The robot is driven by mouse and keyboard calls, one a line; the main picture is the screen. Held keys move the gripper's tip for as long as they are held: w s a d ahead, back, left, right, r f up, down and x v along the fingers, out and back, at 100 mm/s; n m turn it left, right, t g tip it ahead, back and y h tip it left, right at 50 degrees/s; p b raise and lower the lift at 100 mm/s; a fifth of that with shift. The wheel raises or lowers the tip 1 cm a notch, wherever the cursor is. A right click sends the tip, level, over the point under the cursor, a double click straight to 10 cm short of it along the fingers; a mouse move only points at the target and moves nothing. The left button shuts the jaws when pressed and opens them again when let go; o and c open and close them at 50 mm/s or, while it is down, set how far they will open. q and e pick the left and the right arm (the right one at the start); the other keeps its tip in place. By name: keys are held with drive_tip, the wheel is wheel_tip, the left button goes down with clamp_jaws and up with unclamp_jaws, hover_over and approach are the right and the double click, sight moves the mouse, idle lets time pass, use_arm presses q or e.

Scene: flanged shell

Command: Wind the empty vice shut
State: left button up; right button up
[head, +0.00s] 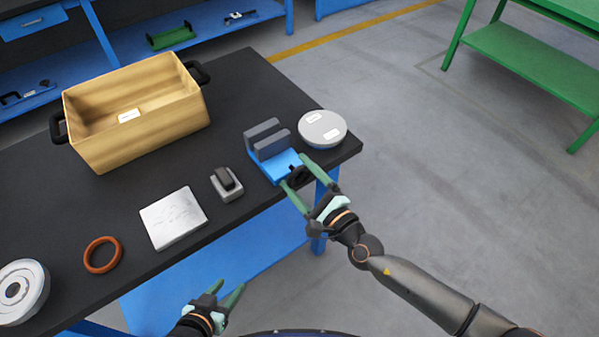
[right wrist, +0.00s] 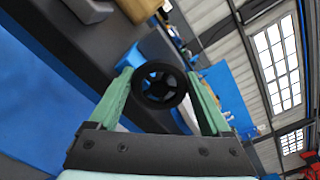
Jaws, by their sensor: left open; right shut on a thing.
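The vice stands near the table's right front corner. It has a blue base (head: 278,168) and two grey jaws (head: 272,143) with a gap between them. I see nothing in the gap. Its black handwheel (head: 299,176) faces the table's front edge and shows as a spoked ring in the right wrist view (right wrist: 160,102). My right gripper (head: 295,172) is shut on the handwheel, one green finger on each side. My left gripper (head: 229,286) is open and empty, low in front of the table, away from the vice.
A round grey flanged piece (head: 323,129) sits close to the right of the vice. A small grey block with a dark top (head: 227,184), a metal plate (head: 173,218), an orange ring (head: 102,255) and a wooden box (head: 140,132) lie to the left. Floor is free at right.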

drive_tip(key=n, duration=0.3)
drive_tip(key=shift+w+a+r+p, duration=0.1)
drive_tip(key=shift+r+p, duration=0.2)
drive_tip(key=shift+p, duration=0.1)
drive_tip(key=n+p, duration=0.1)
drive_tip(key=n, duration=0.2)
drive_tip(key=shift+f+n, duration=0.1)
drive_tip(key=shift+n, duration=0.2)
drive_tip(key=n+p, duration=0.1)
drive_tip(key=n, duration=0.2)
drive_tip(key=shift+a+f+n, duration=0.1)
drive_tip(key=shift+n, duration=0.2)
drive_tip(key=n, duration=0.3)
drive_tip(key=n+p, duration=0.1)
drive_tip(key=n, duration=0.1)
drive_tip(key=shift+f, duration=0.25)
drive_tip(key=n, duration=0.4)
drive_tip(key=shift+f+p, duration=0.25)
drive_tip(key=shift+p, duration=0.1)
drive_tip(key=shift+f+n, duration=0.1)
drive_tip(key=shift+n, duration=0.3)
drive_tip(key=shift+s, duration=0.2)
drive_tip(key=o, duration=1.2)
